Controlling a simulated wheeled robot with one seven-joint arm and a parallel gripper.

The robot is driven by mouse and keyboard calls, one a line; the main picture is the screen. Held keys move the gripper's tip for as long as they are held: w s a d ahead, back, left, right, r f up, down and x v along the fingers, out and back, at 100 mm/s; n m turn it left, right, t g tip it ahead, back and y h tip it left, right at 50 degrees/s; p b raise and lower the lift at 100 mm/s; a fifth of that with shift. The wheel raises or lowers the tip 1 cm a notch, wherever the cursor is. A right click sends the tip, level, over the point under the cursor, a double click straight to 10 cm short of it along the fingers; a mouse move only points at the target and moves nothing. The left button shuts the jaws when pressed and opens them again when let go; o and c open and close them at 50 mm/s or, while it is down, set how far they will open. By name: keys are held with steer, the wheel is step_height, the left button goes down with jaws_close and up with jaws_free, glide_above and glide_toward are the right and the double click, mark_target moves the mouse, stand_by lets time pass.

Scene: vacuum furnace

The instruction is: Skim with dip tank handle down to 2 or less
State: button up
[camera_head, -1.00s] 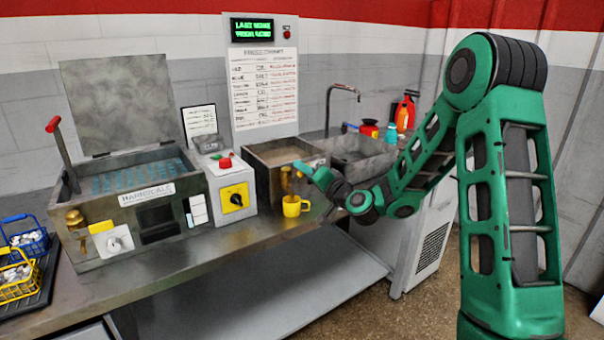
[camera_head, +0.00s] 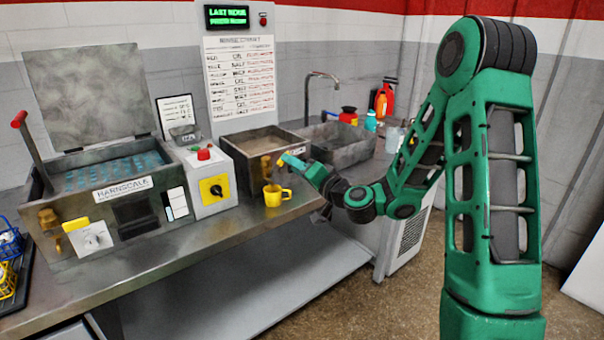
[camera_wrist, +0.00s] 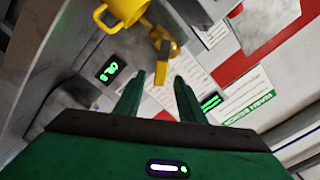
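The dip tank (camera_head: 240,180) is the open metal tank with brownish liquid in the middle of the bench. A brass valve (camera_head: 266,166) sits on its front. The wrist view shows a brass valve with a yellow handle (camera_wrist: 163,68), just beyond the fingers. A yellow mug (camera_head: 274,196) is below the valve; it also shows at the top of the wrist view (camera_wrist: 122,10). My gripper (camera_head: 290,160) is at the tank's front right. In the wrist view my gripper (camera_wrist: 158,82) has its two fingers apart with nothing between them. A small green-digit display (camera_wrist: 109,69) is too tilted to read surely.
Left stands the Harnscale bath (camera_head: 125,205) with its lid (camera_head: 90,95) raised and a red-topped lever. A control box (camera_head: 210,185) is between the tanks. A sink (camera_head: 335,143) with a tap is to the right. Baskets are at the left edge.

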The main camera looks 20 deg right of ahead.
steer(key=shift+v, duration=2.6)
steer(key=shift+f, duration=0.1)
steer(key=c, duration=0.7)
steer(key=shift+w+d+f+m, duration=0.1)
steer(key=shift+d+f+m, duration=0.05)
steer(key=shift+f+m, duration=0.25)
jaws_close()
steer(key=d+f+m+y, duration=0.4)
steer(key=d+f+m, duration=0.2)
steer(key=m, duration=0.9)
steer(key=shift+t, duration=0.4)
steer(key=x, duration=0.9)
steer(key=shift+w+f, duration=0.2)
steer(key=shift+w, duration=0.05)
steer(key=shift+s+a+r+m+h, duration=0.1)
steer(key=shift+a+r+m+h, duration=0.1)
steer(key=shift+a+r, duration=0.5)
steer(key=shift+s+a+r+m+h, duration=0.1)
steer(key=shift+a+r+h, duration=0.1)
steer(key=shift+a+r, duration=0.5)
